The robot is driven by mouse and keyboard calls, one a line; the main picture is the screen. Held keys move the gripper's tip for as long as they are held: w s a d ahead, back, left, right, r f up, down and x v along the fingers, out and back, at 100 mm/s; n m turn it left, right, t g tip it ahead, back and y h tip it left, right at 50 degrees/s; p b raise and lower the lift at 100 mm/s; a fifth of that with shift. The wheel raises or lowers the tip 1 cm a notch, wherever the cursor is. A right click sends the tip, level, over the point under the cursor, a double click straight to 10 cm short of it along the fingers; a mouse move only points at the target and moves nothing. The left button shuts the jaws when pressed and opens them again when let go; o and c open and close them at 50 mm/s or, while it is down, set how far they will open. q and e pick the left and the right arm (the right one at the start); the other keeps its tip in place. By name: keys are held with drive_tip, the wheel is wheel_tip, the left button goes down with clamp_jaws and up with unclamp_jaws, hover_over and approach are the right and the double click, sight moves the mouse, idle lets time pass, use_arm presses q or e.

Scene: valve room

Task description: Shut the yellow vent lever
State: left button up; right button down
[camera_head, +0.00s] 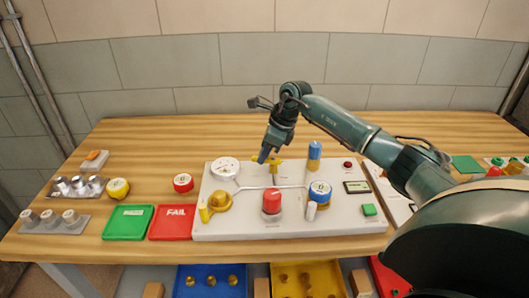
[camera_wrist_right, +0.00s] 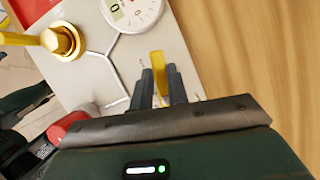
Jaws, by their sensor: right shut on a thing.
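A yellow lever (camera_head: 274,168) stands at the back of the white valve panel (camera_head: 235,232). My right gripper (camera_head: 264,156) reaches down to it from behind and is shut on it. In the right wrist view the end of the yellow lever (camera_wrist_right: 157,57) sticks out between the two dark fingers (camera_wrist_right: 159,82). The fingers hide part of the lever, and its base is hard to see. A second yellow handle (camera_head: 204,213) sits on a brass valve (camera_head: 219,201) at the panel's left. My left gripper does not show.
The panel also bears a round gauge (camera_head: 225,168), a red knob (camera_head: 272,201), a blue-topped valve (camera_head: 320,189) and a blue cylinder (camera_head: 315,152). Green (camera_head: 127,222) and red (camera_head: 173,222) trays lie to its left. The table (camera_head: 190,140) behind the panel is clear.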

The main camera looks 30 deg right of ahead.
drive_tip(key=shift+f+n+b, duration=0.15)
drive_tip(key=shift+n+b, duration=0.45)
drive_tip(key=shift+s+a+n+g, duration=0.1)
drive_tip(key=shift+s+n+g, duration=0.05)
drive_tip(key=shift+n+g, duration=0.25)
drive_tip(key=shift+s+a+n+y+b, duration=0.1)
drive_tip(key=shift+n+y+b, duration=0.2)
drive_tip(key=c, duration=1.4)
unclamp_jaws()
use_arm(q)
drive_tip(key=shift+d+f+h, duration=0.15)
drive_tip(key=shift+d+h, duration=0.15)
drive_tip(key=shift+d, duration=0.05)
use_arm(e)
drive_tip(key=shift+o, duration=0.2)
drive_tip(key=shift+r, duration=0.2)
use_arm(q)
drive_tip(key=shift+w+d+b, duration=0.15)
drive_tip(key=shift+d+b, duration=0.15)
drive_tip(key=shift+b, duration=0.3)
use_arm(e)
drive_tip(key=v, duration=1.3)
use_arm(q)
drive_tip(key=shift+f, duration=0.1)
